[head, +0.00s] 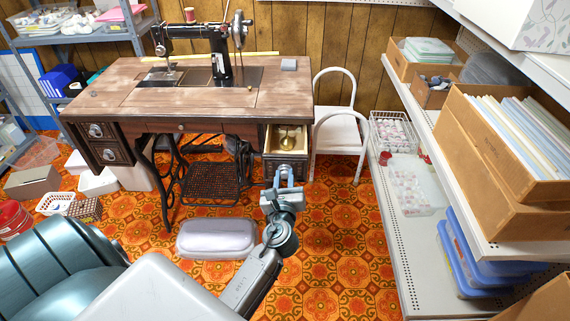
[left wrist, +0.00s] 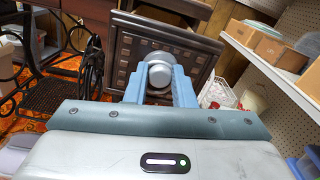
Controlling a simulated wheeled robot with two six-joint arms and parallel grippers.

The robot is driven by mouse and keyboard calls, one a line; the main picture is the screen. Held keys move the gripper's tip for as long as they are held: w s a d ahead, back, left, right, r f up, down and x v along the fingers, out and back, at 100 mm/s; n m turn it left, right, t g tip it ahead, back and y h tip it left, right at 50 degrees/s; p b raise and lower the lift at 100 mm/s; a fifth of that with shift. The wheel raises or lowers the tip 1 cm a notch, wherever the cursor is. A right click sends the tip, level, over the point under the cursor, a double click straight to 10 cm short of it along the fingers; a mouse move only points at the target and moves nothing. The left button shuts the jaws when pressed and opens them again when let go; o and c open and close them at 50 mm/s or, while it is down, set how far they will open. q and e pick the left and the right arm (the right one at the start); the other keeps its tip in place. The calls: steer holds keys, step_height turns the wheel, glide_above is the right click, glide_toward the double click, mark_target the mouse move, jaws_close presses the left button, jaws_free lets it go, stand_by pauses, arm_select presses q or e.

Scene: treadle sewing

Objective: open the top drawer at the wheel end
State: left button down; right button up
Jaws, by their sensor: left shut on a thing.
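The treadle sewing table (head: 110,95) stands at the back with a black sewing machine (head: 221,65) on it; the machine's handwheel (head: 240,30) is toward the right. Under the table's right end, the top drawer (head: 300,161) is pulled out, and a brass-coloured object (head: 287,138) shows inside. My left gripper (head: 287,177) is at the drawer's front. In the left wrist view its blue fingers (left wrist: 160,85) are shut around the round grey knob (left wrist: 160,60) on the dark studded drawer front (left wrist: 205,65). The gripper hides part of the front in the head view. My right gripper is not in view.
A white chair (head: 340,130) stands just right of the drawer. Shelves with boxes (head: 500,140) line the right side. A pale grey cushion-like object (head: 216,238) lies on the patterned floor, left of my arm. Two closed drawers (head: 103,143) are at the table's left end.

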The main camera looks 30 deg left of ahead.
arm_select(q)
steer(key=shift+v, duration=1.85)
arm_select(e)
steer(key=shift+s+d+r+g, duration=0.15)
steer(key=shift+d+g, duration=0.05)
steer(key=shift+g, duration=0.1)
arm_select(q)
steer(key=c, duration=1.2)
jaws_free()
steer(key=shift+c, duration=0.2)
